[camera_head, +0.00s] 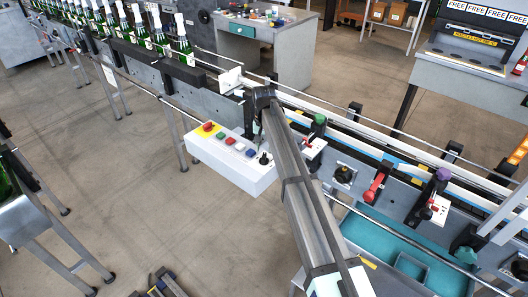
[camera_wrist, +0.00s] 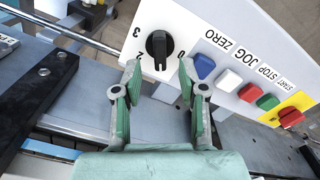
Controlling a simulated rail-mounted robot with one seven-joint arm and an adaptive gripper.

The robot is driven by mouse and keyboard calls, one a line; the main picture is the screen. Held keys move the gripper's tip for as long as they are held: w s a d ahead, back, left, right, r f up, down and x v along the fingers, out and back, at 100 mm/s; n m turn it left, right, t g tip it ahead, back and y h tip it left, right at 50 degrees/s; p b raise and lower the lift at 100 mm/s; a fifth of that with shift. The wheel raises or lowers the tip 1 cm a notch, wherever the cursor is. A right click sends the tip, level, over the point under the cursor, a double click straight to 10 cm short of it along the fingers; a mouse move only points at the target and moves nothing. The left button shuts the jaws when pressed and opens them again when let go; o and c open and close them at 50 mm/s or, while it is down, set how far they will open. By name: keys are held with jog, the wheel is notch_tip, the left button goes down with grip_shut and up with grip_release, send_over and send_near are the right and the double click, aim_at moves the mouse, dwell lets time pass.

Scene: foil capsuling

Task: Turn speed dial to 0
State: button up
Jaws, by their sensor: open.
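The speed dial (camera_wrist: 158,46) is a black knob on the white control box (camera_wrist: 232,22) in the wrist view. Its grip bar runs up and down in the picture, its narrow end toward my gripper. Printed numbers 3, 2 and 0 show around it; which one it points at is unclear. My gripper (camera_wrist: 160,70) is open, its green-padded fingers spread either side of the dial's lower end, with nothing between the pads. Contact with the dial is not visible.
Blue, white, red and green buttons (camera_wrist: 205,66) and a red stop button (camera_wrist: 290,117) on yellow line the box, labelled ZERO, JOG, STOP, START. A conveyor with bottles (camera_head: 160,42) runs behind. A rail (camera_wrist: 60,28) and black bar (camera_wrist: 40,85) lie left of my gripper.

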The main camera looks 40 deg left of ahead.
aim_at(264, 156)
jog(key=shift+f+p, duration=0.4)
jog(key=shift+f, duration=1.7)
grip_shut()
